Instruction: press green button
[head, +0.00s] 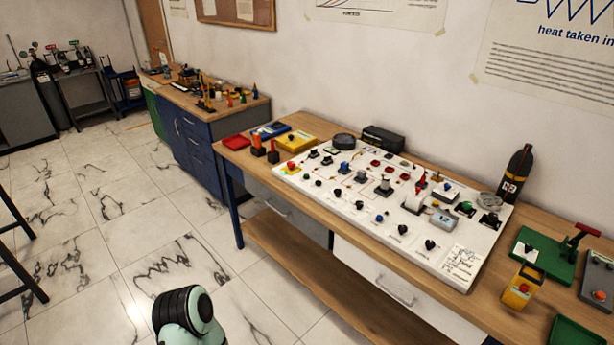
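A small green button or knob (466,206) on a dark base sits near the right end of a white panel (455,270) on the wooden bench. It is too small to tell its exact shape. Neither gripper shows in the head view. Only a rounded mint and black part of my own arm shows at the bottom left, over the floor and apart from the bench.
Several knobs, switches and small red parts cover the panel. A black bottle (516,175) stands behind its right end. A yellow box with a red button (523,288), a green plate (548,258) and a grey box (597,283) lie right.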

